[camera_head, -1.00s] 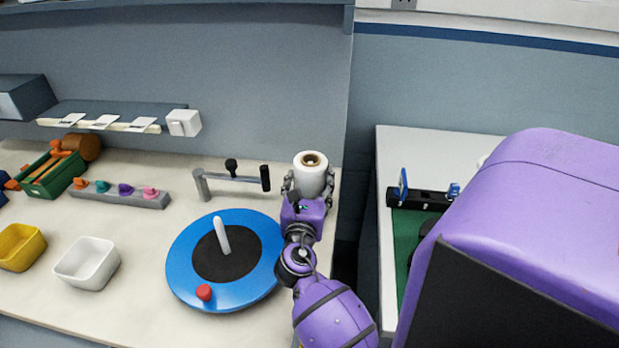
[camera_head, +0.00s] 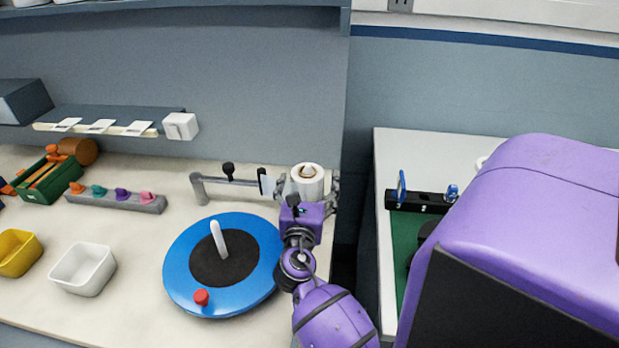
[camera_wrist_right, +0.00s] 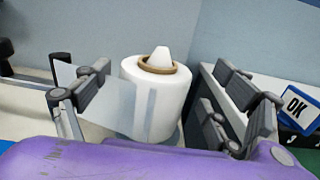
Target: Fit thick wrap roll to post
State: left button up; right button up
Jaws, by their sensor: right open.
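The thick white wrap roll (camera_head: 308,184) stands upright at the right end of the bench, around the post. The pale tip of the post (camera_head: 307,169) pokes up through the roll's brown core, as the right wrist view also shows (camera_wrist_right: 159,57). A sheet of clear film (camera_wrist_right: 112,104) hangs off the roll's left side. My right gripper (camera_head: 307,190) is open, with its fingers spread on either side of the roll and a gap on each side. The roll's foot is partly hidden by the gripper. My left gripper is out of view.
A grey arm with a black knob (camera_head: 228,171) stands just left of the roll. A blue turntable (camera_head: 255,283) with a pale upright and red knob lies in front. White (camera_head: 84,270) and yellow bins are farther left. A wall rises behind.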

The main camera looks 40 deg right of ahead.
jog(key=shift+g+y, duration=0.3)
jog(key=f, duration=0.1)
jog(key=s+a+f, duration=0.1)
jog(key=f, duration=0.2)
jog(key=shift+s+a+f, duration=0.15)
jog(key=shift+s+f, duration=0.15)
jog(key=shift+f, duration=0.1)
jog(key=s+a+r, duration=0.3)
jog(key=a+r, duration=0.1)
jog(key=a, duration=0.1)
jog(key=shift+s, duration=0.4)
jog(key=shift+s, duration=0.1)
